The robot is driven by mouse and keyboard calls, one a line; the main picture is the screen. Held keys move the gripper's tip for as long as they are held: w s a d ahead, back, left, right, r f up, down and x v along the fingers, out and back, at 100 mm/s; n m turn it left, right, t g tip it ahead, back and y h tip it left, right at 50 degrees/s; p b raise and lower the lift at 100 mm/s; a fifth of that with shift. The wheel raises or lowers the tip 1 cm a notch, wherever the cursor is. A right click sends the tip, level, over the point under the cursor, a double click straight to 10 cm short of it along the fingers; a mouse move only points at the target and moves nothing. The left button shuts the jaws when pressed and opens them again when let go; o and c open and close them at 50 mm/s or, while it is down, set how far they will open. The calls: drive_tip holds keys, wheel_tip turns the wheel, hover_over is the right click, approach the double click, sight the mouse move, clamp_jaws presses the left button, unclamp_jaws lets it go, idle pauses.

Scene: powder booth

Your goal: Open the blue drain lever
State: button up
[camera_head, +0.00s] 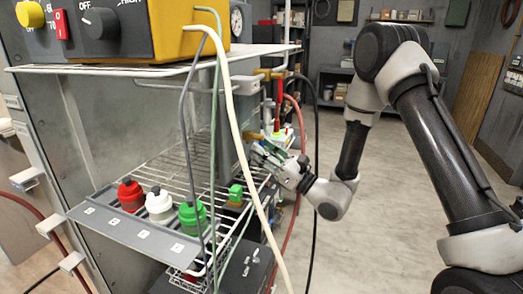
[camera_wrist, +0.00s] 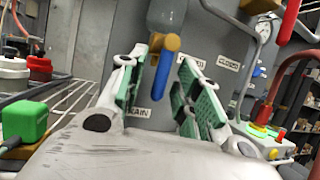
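The blue drain lever (camera_wrist: 162,76) hangs almost straight down from a brass-coloured fitting (camera_wrist: 167,43) in the wrist view. A DRAIN label (camera_wrist: 137,112) is on the grey panel below it, and a CLOSED label (camera_wrist: 228,63) is to its right. My gripper (camera_wrist: 171,58) is open, with one green-padded finger on each side of the lever in the picture. I cannot tell whether either finger touches it. In the head view my gripper (camera_head: 272,152) is at the far right end of the wire shelf; I cannot make out the blue lever there.
A red lever (camera_wrist: 289,20) is at upper right. A wire shelf (camera_head: 165,172) holds red, white and green capped bottles (camera_head: 158,205) and a small green-topped item (camera_head: 236,194). A cream hose (camera_head: 232,110) hangs in front. Open floor (camera_head: 400,200) lies to the right.

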drive_tip(key=v, duration=0.6)
drive_tip(key=shift+s+d, duration=0.2)
drive_tip(key=shift+d, duration=0.1)
drive_tip(key=shift+f, duration=0.1)
